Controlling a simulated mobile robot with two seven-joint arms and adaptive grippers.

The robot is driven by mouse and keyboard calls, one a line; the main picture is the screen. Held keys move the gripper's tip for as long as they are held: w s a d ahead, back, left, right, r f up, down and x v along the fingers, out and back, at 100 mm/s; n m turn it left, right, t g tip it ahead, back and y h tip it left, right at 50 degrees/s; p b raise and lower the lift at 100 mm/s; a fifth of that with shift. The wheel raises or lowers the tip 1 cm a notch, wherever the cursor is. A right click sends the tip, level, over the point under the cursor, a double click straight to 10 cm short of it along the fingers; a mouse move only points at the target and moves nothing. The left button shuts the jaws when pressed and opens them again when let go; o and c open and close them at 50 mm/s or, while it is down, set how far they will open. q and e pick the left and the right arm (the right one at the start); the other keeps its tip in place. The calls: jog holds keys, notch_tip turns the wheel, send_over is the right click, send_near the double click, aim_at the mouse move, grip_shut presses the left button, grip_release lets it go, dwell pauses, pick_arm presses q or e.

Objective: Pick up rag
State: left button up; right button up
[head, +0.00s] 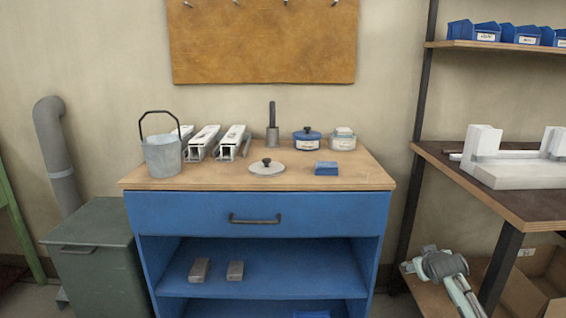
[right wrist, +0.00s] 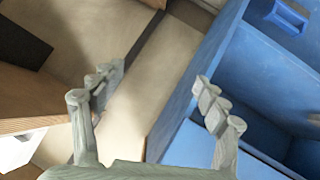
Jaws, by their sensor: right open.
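A small blue folded stack (head: 326,168), which looks like the rag, lies on the wooden top of the blue bench, right of centre near the front edge. My right gripper (right wrist: 158,85) is open and empty in the right wrist view, with its two fingers wide apart. My right arm shows low at the right in the head view, beside the bench and well apart from the rag. My left gripper is not in view.
A dark post (head: 420,120) and shelf (head: 520,205) stand to the right. The bench top's front right corner is clear.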

jog(key=s+a+f+g, duration=0.2)
jog(key=s+a+f, duration=0.1)
jog(key=s+f, duration=0.8)
jog(key=s+a+f+g+y, duration=0.1)
jog(key=s+a+f+g, duration=0.15)
jog(key=s+f, duration=0.75)
jog(key=s+a+f+g+y, duration=0.1)
jog(key=s+a+f+g, duration=0.15)
jog(key=s+f, duration=0.75)
jog(key=s+a+f+g+y, duration=0.1)
jog(key=s+a+f, duration=0.25)
jog(key=s, duration=1.15)
jog(key=w+d+r+t, duration=0.2)
jog(key=w+r, duration=0.6)
jog(key=w, duration=0.5)
jog(key=w+d+r+t+h, duration=0.1)
jog(key=w+d+r, duration=0.3)
jog(key=w+r, duration=0.4)
jog(key=w+d+r+t+h, duration=0.1)
jog(key=w+d+r+t, duration=0.2)
jog(key=w+r, duration=0.6)
jog(key=w, duration=0.9)
jog(key=shift+w+d, duration=0.15)
jog(key=shift+w, duration=0.2)
jog(key=shift+r, duration=0.1)
